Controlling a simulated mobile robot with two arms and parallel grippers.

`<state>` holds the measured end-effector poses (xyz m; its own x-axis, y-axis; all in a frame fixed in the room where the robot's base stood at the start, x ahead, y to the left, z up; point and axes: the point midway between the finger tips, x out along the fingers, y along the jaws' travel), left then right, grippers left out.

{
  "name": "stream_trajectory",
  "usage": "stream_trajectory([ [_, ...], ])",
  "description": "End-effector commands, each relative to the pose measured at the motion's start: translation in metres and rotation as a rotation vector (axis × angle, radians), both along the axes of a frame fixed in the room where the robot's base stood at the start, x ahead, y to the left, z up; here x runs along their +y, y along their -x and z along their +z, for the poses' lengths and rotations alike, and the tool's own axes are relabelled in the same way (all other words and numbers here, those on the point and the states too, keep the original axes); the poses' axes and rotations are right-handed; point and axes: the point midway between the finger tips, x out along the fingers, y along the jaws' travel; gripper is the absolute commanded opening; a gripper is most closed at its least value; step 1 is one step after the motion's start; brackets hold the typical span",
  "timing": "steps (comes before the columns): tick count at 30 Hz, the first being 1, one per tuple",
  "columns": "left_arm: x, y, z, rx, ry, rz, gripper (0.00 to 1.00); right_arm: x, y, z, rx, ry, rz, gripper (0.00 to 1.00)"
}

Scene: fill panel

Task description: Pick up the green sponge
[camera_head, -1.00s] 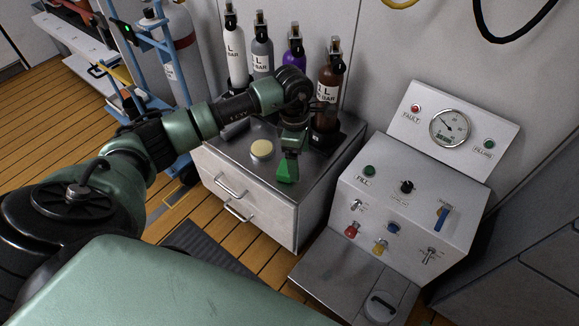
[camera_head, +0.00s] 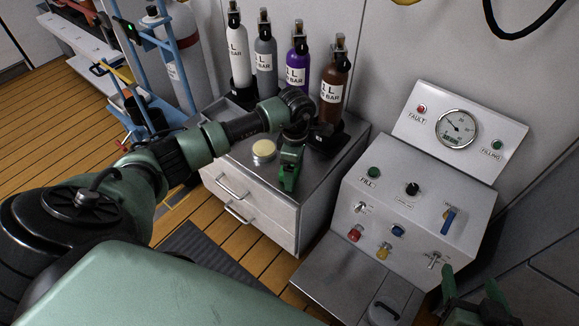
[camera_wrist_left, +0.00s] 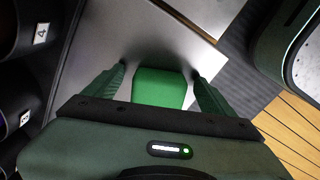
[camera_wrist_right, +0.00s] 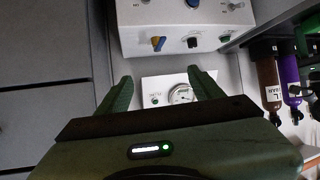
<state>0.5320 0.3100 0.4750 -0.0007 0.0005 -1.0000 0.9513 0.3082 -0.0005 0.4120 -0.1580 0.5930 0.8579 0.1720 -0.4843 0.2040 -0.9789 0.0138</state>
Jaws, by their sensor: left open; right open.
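The green sponge (camera_wrist_left: 158,86) is a bright green block on the grey cabinet top. In the left wrist view it lies between the two fingers of my left gripper (camera_wrist_left: 157,76), which is open with a finger on either side. Whether the fingers touch it I cannot tell. In the head view my left gripper (camera_head: 289,178) is at the cabinet's front edge and hides most of the sponge. My right gripper (camera_head: 477,290) is open and empty at the lower right; the right wrist view shows its spread fingers (camera_wrist_right: 160,85) with the panel beyond.
A round yellowish-lidded tin (camera_head: 263,150) stands on the cabinet (camera_head: 232,168), left of my left gripper. Several labelled bottles, among them a brown one (camera_head: 333,92), stand behind in black holders. The fill panel (camera_head: 410,215) with knobs and a gauge is to the right.

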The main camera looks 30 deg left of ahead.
Motion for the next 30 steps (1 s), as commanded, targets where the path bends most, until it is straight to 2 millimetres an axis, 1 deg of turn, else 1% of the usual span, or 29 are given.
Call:
stream_trajectory([
  [7, 0.000, 0.000, -0.001, 0.000, 0.001, 0.000, 0.85, 0.001, -0.001, 0.002, -0.011, -0.003, 0.001, 0.67],
  [8, 0.000, 0.000, -0.001, 0.000, 0.001, 0.000, 0.83, 0.001, -0.001, 0.002, -0.010, -0.003, 0.001, 0.67],
  [9, 0.000, 0.000, -0.001, 0.000, 0.001, 0.000, 0.72, 0.001, -0.001, 0.002, -0.010, -0.003, 0.001, 0.67],
  [11, 0.000, 0.000, -0.001, 0.000, 0.001, 0.000, 0.55, 0.001, -0.001, 0.002, -0.010, -0.003, 0.001, 0.67],
  [12, 0.000, 0.000, -0.001, 0.000, 0.001, 0.000, 0.44, 0.001, -0.001, 0.002, -0.010, -0.003, 0.001, 0.67],
  [14, 0.000, 0.000, -0.001, 0.000, 0.001, 0.000, 0.27, 0.001, -0.001, 0.002, -0.009, -0.002, 0.001, 0.67],
  [15, 0.000, 0.000, -0.001, 0.000, 0.001, 0.000, 0.20, 0.001, -0.001, 0.002, -0.009, -0.002, 0.001, 0.67],
  [22, 0.000, 0.000, -0.001, -0.001, 0.001, 0.000, 0.20, 0.001, -0.001, 0.001, -0.008, -0.002, 0.001, 0.67],
  [26, 0.000, -0.001, 0.004, -0.002, 0.000, 0.000, 0.20, 0.000, 0.000, 0.001, 0.004, 0.001, 0.000, 0.67],
  [30, 0.000, -0.001, 0.017, -0.004, 0.000, 0.001, 0.20, -0.006, 0.011, -0.011, 0.084, 0.020, -0.007, 0.67],
])
